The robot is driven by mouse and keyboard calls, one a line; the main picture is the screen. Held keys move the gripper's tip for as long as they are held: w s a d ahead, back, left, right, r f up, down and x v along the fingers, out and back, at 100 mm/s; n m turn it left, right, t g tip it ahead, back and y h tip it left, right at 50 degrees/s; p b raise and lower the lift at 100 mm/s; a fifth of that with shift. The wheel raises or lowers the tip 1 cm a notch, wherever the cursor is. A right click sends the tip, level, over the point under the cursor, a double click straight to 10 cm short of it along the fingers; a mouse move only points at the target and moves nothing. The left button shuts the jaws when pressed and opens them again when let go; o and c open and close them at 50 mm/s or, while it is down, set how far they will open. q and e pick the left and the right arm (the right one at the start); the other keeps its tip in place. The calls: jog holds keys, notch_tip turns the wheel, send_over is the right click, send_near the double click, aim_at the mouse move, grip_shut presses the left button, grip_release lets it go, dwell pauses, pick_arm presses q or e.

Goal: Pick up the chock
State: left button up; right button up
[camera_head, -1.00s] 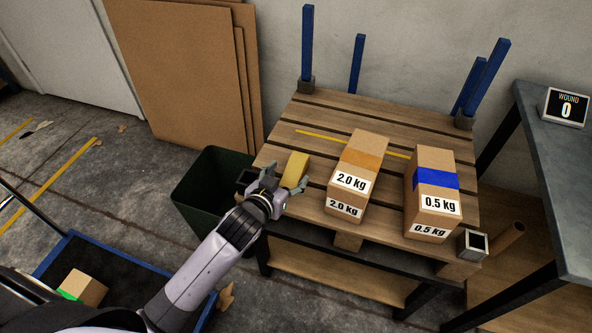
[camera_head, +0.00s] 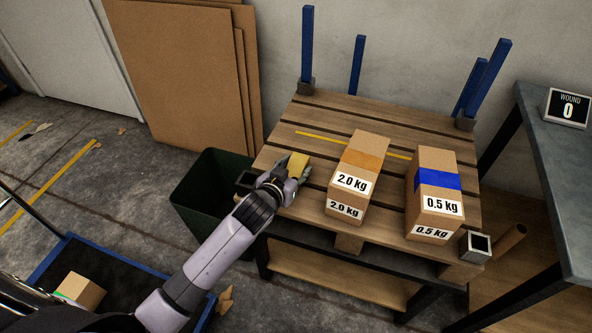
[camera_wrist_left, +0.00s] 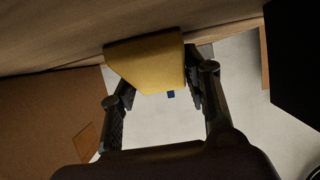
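The chock is a yellow wedge-like block (camera_head: 299,162) at the left front of the wooden pallet top (camera_head: 310,112). It also shows in the left wrist view (camera_wrist_left: 148,60), between the two dark fingers. My left gripper (camera_head: 290,173) is at the chock, with its fingers on either side of it. The fingers lean inward and appear to touch it. The chock appears to be still at the pallet surface. The finger tips are partly hidden by the chock in the left wrist view. My right gripper is not in view.
A box marked 2.0 kg (camera_head: 354,183) stands right of the chock, and a box marked 0.5 kg (camera_head: 434,205) stands farther right. A dark green bin (camera_head: 200,195) is on the floor to the left. Blue posts (camera_head: 307,45) rise at the pallet's back.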

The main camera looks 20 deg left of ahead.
pick_arm(q)
jog(key=c, duration=0.8)
jog(key=shift+c, duration=0.2)
